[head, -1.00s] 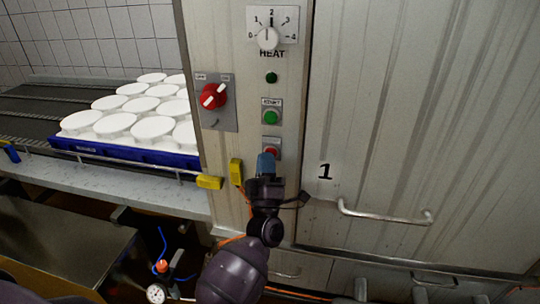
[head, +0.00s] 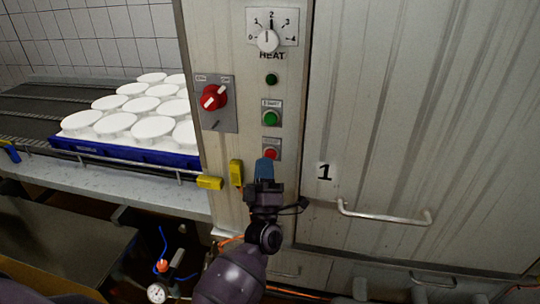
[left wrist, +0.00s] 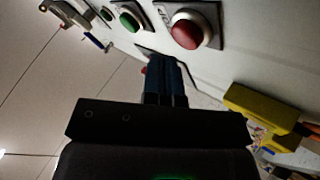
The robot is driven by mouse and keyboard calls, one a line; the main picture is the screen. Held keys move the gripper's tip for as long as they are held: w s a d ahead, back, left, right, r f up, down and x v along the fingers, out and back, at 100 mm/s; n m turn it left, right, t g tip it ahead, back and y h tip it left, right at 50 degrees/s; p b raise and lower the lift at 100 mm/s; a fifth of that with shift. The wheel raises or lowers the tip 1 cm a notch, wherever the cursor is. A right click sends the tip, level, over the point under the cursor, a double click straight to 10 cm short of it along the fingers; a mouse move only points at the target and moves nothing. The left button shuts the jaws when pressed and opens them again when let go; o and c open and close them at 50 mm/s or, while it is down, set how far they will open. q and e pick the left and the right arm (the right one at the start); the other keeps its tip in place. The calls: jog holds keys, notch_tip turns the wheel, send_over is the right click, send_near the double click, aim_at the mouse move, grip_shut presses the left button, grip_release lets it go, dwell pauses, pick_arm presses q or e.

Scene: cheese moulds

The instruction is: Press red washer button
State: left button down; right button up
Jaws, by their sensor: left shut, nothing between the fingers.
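The red washer button (head: 271,154) sits on a small grey plate on the metal panel, below the green start button (head: 270,118). My left gripper (head: 264,165) is shut and empty, with its blue fingertips just below and slightly left of the red button in the head view. In the left wrist view the red button (left wrist: 187,33) shows whole, right of and beyond the fingertips (left wrist: 165,65), with the green button (left wrist: 130,21) to its left. A gap shows between fingers and button there. My right gripper is not in view.
A red rotary switch (head: 213,97) and the heat dial (head: 268,40) are on the same panel. Yellow sensor blocks (head: 210,182) are left of my gripper. A door handle (head: 384,214) is at right. A blue tray (head: 125,153) of white moulds stands at left.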

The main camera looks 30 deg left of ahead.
pick_arm(q)
jog(key=s, duration=0.2)
jog(key=s+d+p, duration=0.1)
jog(key=s, duration=0.1)
jog(key=shift+s+d+p, duration=0.1)
jog(key=shift+s+p, duration=0.2)
jog(key=shift+s, duration=0.1)
dwell(0.4)
dwell(0.4)
